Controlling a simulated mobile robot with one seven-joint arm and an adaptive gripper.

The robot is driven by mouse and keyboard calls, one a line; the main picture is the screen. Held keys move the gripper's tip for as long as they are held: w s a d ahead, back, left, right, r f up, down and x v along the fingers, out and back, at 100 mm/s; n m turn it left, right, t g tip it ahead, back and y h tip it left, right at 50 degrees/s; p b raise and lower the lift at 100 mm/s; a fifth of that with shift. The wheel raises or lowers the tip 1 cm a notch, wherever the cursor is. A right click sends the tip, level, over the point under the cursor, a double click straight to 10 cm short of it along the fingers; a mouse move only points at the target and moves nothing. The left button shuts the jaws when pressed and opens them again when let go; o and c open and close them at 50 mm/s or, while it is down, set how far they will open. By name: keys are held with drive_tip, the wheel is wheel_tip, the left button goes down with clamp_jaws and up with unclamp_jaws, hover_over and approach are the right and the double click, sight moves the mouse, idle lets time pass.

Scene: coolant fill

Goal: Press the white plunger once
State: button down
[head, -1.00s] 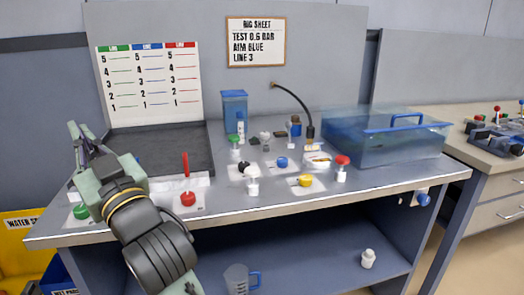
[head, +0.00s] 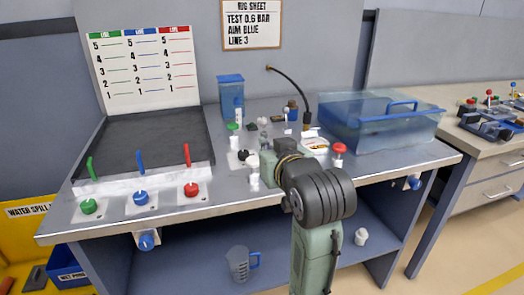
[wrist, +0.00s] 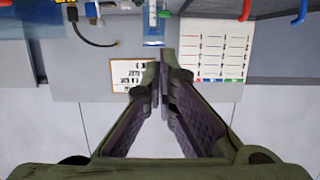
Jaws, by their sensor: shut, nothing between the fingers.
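A white-topped plunger (head: 253,161) stands upright on the bench in the head view, just left of my gripper (head: 268,158). My gripper and wrist are over the middle of the bench and hide part of what lies behind them. In the wrist view my gripper (wrist: 164,75) has its two fingers together and empty. The plunger cannot be made out in the wrist view. I cannot tell from the head view whether the gripper touches it.
A red-topped plunger (head: 339,150) stands right of my arm, and a green-topped one (head: 233,128) farther back. A clear blue tank (head: 385,127) is at the right. Green, blue and red levers (head: 187,156) line the left tray. A black hose (head: 292,85) arches behind.

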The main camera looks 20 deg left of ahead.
drive_tip(key=p, duration=0.2)
hover_over(256, 163)
wheel_tip(256, 163, down, 2)
wheel_tip(256, 163, down, 3)
drive_tip(key=shift+f+p, duration=0.15)
drive_tip(key=shift+p, duration=0.35)
drive_tip(key=shift+f, duration=0.55)
